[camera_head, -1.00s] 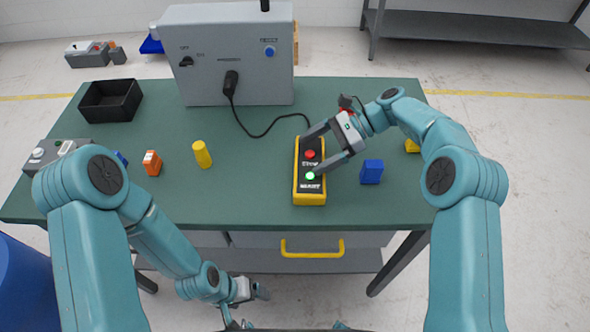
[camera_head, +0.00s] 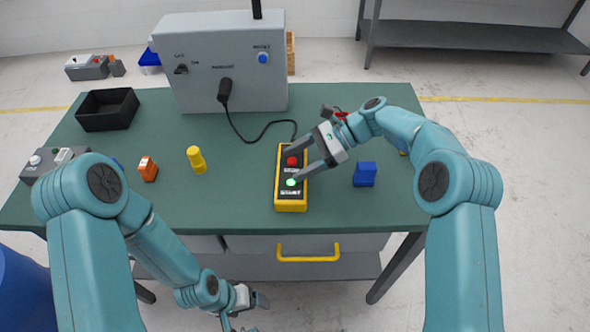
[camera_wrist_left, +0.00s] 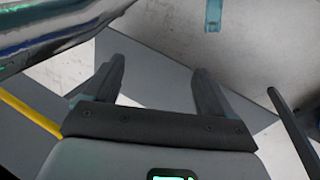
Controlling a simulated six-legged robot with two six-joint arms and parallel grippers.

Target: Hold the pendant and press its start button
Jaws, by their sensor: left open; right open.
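The yellow pendant (camera_head: 291,205) with a black face lies on the green table, its long side pointing away from me. Its red stop button (camera_head: 292,161) is at the far end and its bright green start button (camera_head: 291,183) at the near end. My right gripper (camera_head: 290,167) is open, its fingers reaching over the pendant from the right. I cannot tell whether they touch it. My left gripper (camera_head: 246,312) is open and empty, low in front of the table. The left wrist view shows its two spread fingers (camera_wrist_left: 158,72) with nothing between them.
A black cable (camera_head: 258,138) joins the pendant to a grey control box (camera_head: 200,60) behind. A blue block (camera_head: 365,175) stands right of the pendant. The table's drawer has a yellow handle (camera_head: 308,259).

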